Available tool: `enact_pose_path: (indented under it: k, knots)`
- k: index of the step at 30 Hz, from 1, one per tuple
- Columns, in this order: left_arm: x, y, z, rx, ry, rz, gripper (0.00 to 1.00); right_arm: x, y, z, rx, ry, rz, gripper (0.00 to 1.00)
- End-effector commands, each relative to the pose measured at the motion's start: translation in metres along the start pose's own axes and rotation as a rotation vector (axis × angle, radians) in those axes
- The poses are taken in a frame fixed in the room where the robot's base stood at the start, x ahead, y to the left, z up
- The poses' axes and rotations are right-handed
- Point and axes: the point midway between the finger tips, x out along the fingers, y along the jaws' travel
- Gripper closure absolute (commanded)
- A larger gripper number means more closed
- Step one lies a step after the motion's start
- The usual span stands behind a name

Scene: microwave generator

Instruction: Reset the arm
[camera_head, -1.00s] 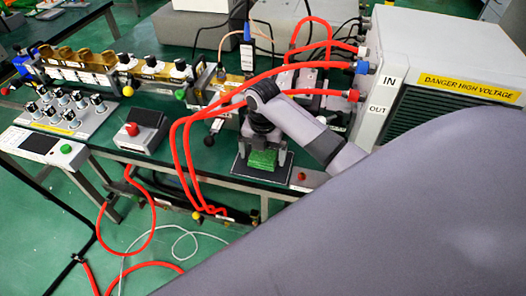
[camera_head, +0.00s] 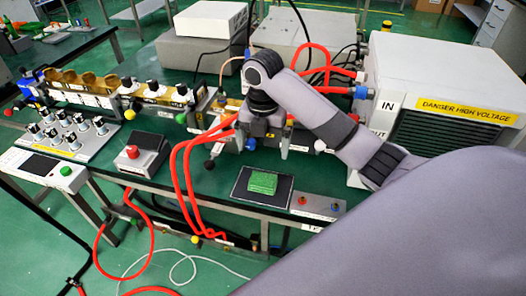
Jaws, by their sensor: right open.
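My right arm comes in from the lower right and reaches over the bench. Its gripper (camera_head: 264,146) points down, behind and above a green block (camera_head: 262,182). The gripper is open and apart from the block, with its fingers small and partly lost against the equipment behind. The green block lies flat on a black pad with a light edge (camera_head: 242,190) near the bench's front edge. My left gripper is not in view.
A white high-voltage unit (camera_head: 385,82) stands at the right. Red hoses (camera_head: 187,165) hang left of the gripper. Red and blue terminals (camera_head: 318,205) sit right of the pad.

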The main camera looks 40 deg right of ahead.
Motion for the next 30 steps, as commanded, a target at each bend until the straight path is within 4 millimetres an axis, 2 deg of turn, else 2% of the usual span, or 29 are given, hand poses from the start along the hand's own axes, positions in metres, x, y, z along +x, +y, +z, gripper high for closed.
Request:
enact_pose_path:
  k: [20, 23, 26, 30]
  knots:
    - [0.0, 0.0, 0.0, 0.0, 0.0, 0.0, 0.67, 0.002, 0.0, -0.003, 0.009, 0.002, 0.001, 0.0]
    - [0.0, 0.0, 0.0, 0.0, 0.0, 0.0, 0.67, 0.015, -0.001, -0.014, 0.064, 0.001, 0.009, 0.0]
    - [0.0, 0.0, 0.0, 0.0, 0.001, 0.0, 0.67, 0.037, -0.003, -0.037, 0.18, 0.002, 0.029, 0.0]
    - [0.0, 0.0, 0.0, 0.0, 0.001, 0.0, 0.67, 0.07, -0.011, -0.076, 0.417, 0.01, 0.078, 0.0]
